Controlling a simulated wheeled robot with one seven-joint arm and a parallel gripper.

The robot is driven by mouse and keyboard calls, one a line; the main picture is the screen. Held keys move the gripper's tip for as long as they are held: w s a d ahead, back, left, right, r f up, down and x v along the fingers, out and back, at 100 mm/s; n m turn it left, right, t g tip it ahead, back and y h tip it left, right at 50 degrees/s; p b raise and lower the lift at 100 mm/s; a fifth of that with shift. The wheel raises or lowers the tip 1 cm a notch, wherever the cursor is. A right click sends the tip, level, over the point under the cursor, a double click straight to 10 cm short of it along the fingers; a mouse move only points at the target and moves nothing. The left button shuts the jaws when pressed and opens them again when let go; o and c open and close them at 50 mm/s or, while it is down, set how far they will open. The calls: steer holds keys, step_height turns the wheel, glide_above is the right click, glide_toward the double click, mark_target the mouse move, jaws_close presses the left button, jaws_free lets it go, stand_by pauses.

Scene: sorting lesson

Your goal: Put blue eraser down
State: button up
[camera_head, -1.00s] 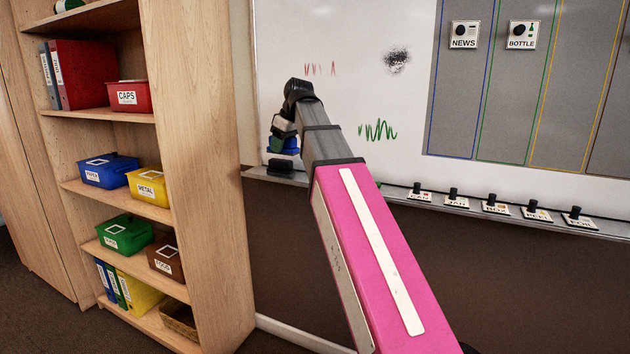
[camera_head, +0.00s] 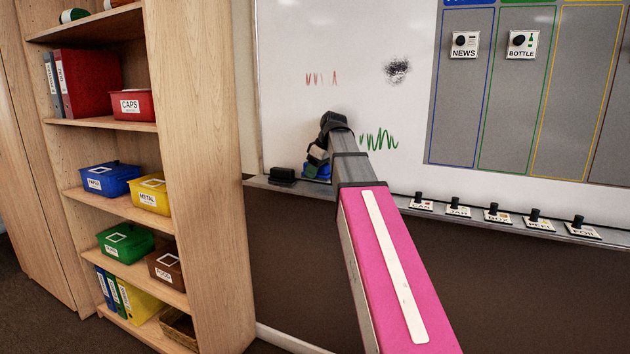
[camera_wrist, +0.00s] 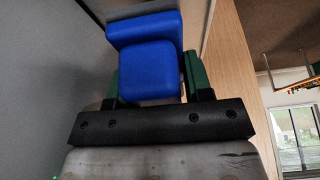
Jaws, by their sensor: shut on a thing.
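The blue eraser (camera_wrist: 148,62) fills the upper middle of the wrist view, between the green fingers of my gripper (camera_wrist: 155,88). My gripper is shut on it. In the head view the blue eraser (camera_head: 317,171) shows at the end of my arm, low in front of the whiteboard, close to the ledge. My gripper (camera_head: 316,166) is partly hidden by my own wrist there. I cannot tell whether the eraser touches the ledge (camera_head: 350,184).
A black eraser-like block (camera_head: 283,176) lies on the ledge just left of my gripper. Labelled magnet cards (camera_head: 458,211) stand along the ledge to the right. The whiteboard (camera_head: 300,120) rises behind. A wooden shelf (camera_head: 195,170) with coloured boxes stands at the left.

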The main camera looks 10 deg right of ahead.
steer(key=shift+f, duration=1.7)
steer(key=shift+f, duration=0.25)
steer(key=o, duration=0.9)
steer(key=shift+r, duration=0.1)
steer(key=v, duration=0.7)
steer(key=a+v, duration=0.1)
steer(key=v, duration=0.2)
steer(key=shift+d+r, duration=0.15)
steer(key=shift+r, duration=0.4)
steer(key=shift+s, duration=0.15)
